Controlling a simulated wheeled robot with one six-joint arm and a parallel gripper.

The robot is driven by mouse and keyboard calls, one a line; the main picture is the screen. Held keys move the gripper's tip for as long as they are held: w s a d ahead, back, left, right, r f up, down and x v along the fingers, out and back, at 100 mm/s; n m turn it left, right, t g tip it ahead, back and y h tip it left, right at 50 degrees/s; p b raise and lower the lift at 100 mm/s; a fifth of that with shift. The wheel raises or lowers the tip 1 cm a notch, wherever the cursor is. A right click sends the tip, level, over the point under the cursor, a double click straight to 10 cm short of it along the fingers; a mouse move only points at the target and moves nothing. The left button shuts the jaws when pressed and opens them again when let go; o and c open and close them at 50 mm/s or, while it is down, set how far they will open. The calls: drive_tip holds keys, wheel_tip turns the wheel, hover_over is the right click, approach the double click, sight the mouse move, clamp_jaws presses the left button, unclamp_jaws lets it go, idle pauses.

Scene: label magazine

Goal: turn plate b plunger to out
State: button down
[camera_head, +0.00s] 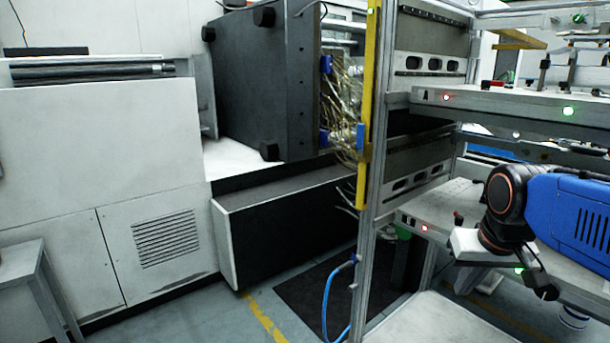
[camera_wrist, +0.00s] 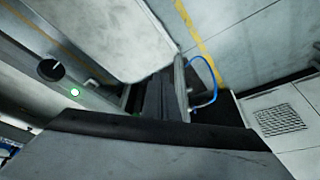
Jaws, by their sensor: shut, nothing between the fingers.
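Plate B appears to be the lower shelf plate (camera_head: 408,216) of the rack; its letter is too small to read. A red light (camera_head: 424,228) and a green light (camera_head: 518,270) show on its front edge. The dark round plunger knob (camera_head: 544,288) is right of the green light. It also shows in the wrist view (camera_wrist: 50,69), near the green light (camera_wrist: 75,92). I cannot tell its turn. My gripper (camera_head: 468,243) is shut and empty, above the plate's front edge and left of the knob. Its pale body (camera_wrist: 150,155) fills the bottom of the wrist view; fingertips are indistinct.
Above is an upper plate (camera_head: 500,100) marked A, with red and green lights. The rack post (camera_head: 370,200) and a yellow strip (camera_head: 368,90) stand left of my arm. A blue hose (camera_head: 328,305) hangs by the post. Free floor lies in front of the dark machine (camera_head: 265,80).

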drive_tip(key=s+a+f, duration=0.2)
drive_tip(key=s, duration=0.2)
drive_tip(key=m+g, duration=0.2)
drive_tip(key=m, duration=0.1)
approach(460, 219)
drive_tip(key=s+a+f, duration=0.1)
drive_tip(key=s+a, duration=0.2)
drive_tip(key=shift+h, duration=0.3)
drive_tip(key=shift+s+x, duration=0.2)
drive_tip(key=shift+x, duration=1.4)
drive_tip(key=shift+s+x, duration=0.2)
drive_tip(key=shift+x, duration=1.4)
drive_tip(key=shift+f, duration=0.1)
drive_tip(key=shift+w+d, duration=0.3)
drive_tip(key=shift+w, duration=0.2)
drive_tip(key=shift+s+a, duration=0.1)
drive_tip(key=shift+s+a, duration=0.15)
drive_tip(key=shift+s, duration=0.1)
drive_tip(key=w+v, duration=0.1)
drive_tip(key=v, duration=0.5)
drive_tip(key=shift+d, duration=0.25)
